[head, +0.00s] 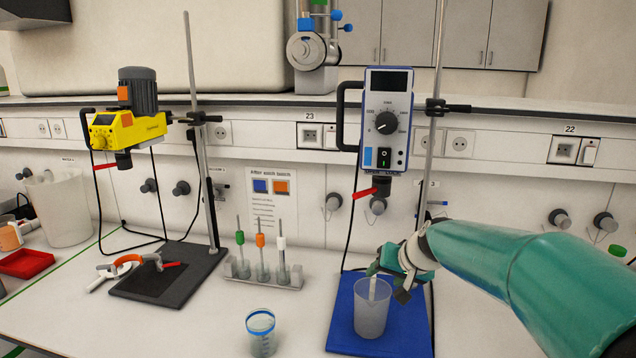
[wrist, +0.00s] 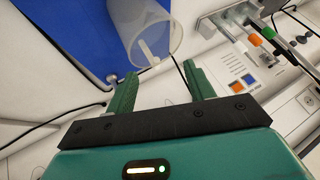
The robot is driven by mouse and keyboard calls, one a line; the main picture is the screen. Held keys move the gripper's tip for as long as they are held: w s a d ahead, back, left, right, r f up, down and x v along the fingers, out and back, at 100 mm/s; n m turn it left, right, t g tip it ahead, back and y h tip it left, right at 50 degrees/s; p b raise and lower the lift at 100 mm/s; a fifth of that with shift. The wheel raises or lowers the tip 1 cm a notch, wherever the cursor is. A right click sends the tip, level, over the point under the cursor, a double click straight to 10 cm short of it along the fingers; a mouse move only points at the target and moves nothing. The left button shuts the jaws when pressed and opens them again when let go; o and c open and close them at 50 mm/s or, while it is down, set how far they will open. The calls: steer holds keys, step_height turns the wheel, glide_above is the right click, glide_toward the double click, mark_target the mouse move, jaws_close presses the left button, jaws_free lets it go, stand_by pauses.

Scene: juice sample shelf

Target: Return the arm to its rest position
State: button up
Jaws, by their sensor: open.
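My green arm enters from the right in the head view. My gripper (head: 388,275) is above the blue mat (head: 342,328), at the back of a translucent beaker (head: 371,312) that stands on it. A pale stick leans up out of the beaker. In the wrist view my gripper (wrist: 165,85) has its two green fingers spread, with nothing between them. The beaker (wrist: 150,30) lies beyond the fingertips, with the blue mat (wrist: 50,35) to its left. Whether a finger touches the stick or beaker cannot be told from the head view.
A rack (head: 262,277) with several coloured-top samples stands to the left. A blue-rimmed cup (head: 262,335) is in front of the rack. A yellow stirrer (head: 125,130) stands further left. Bench between cup and mat is clear.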

steer(key=s+n+g+h, duration=0.1)
steer(key=s+h, duration=0.2)
steer(key=s, duration=2.8)
steer(key=shift+s+n+g+h, duration=0.3)
steer(key=shift+s+n, duration=0.05)
steer(key=shift+n, duration=0.05)
steer(key=shift+c, duration=0.4)
steer(key=shift+c, duration=1.4)
steer(key=shift+d, duration=0.1)
steer(key=shift+d, duration=0.1)
